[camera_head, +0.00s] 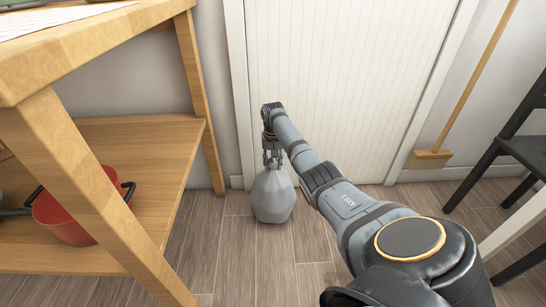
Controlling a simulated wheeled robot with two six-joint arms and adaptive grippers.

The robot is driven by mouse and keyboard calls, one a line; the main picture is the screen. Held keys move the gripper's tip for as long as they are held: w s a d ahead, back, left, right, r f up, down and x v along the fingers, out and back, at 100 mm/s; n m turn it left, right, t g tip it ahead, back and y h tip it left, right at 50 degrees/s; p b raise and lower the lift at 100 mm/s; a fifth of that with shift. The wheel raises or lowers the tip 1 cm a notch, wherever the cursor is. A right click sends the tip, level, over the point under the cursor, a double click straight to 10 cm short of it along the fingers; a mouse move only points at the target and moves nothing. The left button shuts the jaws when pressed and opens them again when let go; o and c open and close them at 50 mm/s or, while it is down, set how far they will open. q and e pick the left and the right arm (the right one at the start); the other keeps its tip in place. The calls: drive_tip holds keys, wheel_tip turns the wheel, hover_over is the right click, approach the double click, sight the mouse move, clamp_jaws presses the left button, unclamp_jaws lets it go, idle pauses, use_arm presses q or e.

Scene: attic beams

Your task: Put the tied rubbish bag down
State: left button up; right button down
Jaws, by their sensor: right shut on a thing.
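The tied rubbish bag (272,198) is a pale grey rounded sack, narrower at its top, in the lower middle of the head view. It is upright, at or just above the wooden floor in front of the white panelled door; I cannot tell whether its underside touches the floor. My right gripper (272,162) points down and is shut on the top of the bag. Its fingertips partly hide the bag's neck. My left gripper is not in view.
A wooden shelf unit (150,150) with a red pot (68,218) stands at the left. A broom (432,158) leans at the right near a black chair (515,150). The white door (345,80) is behind the bag. Floor (240,265) in front of the bag is clear.

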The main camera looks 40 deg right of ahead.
drive_tip(key=c, duration=0.9)
unclamp_jaws()
drive_tip(key=shift+c, duration=0.2)
